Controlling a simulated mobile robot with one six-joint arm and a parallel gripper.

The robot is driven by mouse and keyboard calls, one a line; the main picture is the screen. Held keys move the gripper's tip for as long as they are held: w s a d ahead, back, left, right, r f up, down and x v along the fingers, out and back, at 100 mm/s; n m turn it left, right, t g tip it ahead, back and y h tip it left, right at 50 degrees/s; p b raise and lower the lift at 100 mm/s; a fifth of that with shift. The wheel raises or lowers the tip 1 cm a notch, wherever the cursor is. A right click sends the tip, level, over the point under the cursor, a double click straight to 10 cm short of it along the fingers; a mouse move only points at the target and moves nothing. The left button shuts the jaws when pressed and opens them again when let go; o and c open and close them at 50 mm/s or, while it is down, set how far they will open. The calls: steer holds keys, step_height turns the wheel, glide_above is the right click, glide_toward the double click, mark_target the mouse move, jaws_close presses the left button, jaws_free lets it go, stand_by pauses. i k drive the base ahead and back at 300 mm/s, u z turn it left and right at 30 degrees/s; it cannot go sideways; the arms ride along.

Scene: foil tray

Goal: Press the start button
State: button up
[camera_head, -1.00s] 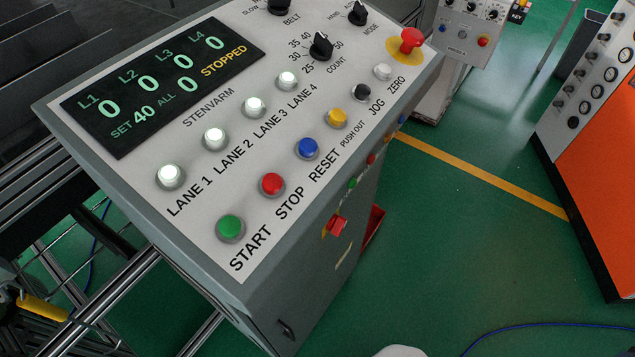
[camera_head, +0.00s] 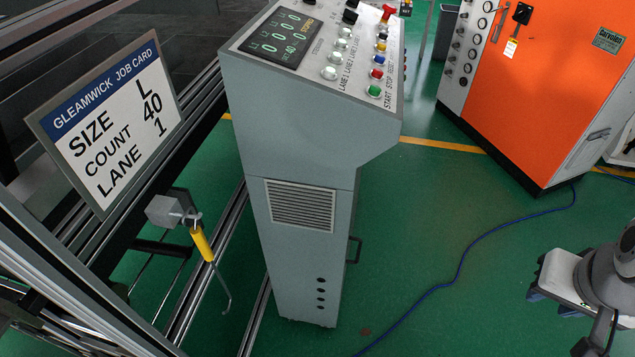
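The green START button (camera_head: 374,91) is at the near right corner of the sloped top of a grey control cabinet (camera_head: 290,140). The red STOP button (camera_head: 377,73) and the blue RESET button (camera_head: 379,59) sit behind it. The display (camera_head: 290,40) shows green digits and a small yellow word.
A job card (camera_head: 110,125) at left reads SIZE L, COUNT 40, LANE 1. A yellow-handled hook (camera_head: 203,243) hangs beside the rails. An orange machine (camera_head: 550,80) stands at the back right. A blue cable (camera_head: 470,250) crosses the open green floor.

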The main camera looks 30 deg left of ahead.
mark_target(374, 89)
steer(key=z, duration=0.05)
steer(key=k, duration=1)
steer(key=u, duration=1.1)
steer(key=i, duration=1)
steer(key=u, duration=0.1)
